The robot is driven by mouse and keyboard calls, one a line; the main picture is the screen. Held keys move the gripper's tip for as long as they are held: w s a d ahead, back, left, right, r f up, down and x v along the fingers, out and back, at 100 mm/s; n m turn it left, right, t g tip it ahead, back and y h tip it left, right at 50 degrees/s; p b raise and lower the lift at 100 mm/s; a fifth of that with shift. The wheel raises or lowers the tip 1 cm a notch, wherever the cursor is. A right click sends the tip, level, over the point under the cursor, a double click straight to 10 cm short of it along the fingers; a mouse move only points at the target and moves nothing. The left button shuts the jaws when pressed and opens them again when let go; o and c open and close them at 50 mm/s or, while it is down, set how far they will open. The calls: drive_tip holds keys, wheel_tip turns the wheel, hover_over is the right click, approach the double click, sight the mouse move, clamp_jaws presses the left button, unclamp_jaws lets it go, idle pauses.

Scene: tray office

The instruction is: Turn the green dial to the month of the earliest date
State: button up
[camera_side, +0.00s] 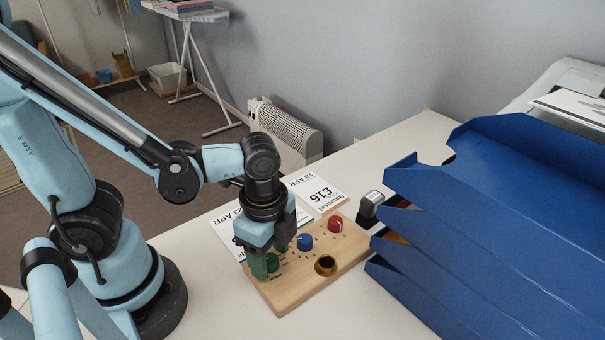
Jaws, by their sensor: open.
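The green dial (273,262) is on a wooden board (290,290), at its left end. My gripper (262,254) points down at the dial, its jaws open. A second green shape shows just left of the dial under the gripper; I cannot tell what it is. Whether the fingers touch the dial is hidden, and so is its pointer. Behind the board lie white printed cards. Another card (222,232), partly covered by my gripper, appears to read "23 APR".
The board also carries a blue dial (305,242), a red dial (335,224) and a dark round cup (325,265). A dark stamp (371,205) stands behind the board's right end. Stacked blue trays (500,200) fill the right side. Bare table lies in front.

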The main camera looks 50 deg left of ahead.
drive_tip(key=shift+f, duration=0.15)
clamp_jaws()
idle(0.4)
drive_tip(key=shift+n, duration=0.3)
drive_tip(key=n, duration=0.4)
drive_tip(key=shift+n, duration=0.3)
drive_tip(key=n, duration=0.5)
drive_tip(key=shift+n, duration=0.3)
unclamp_jaws()
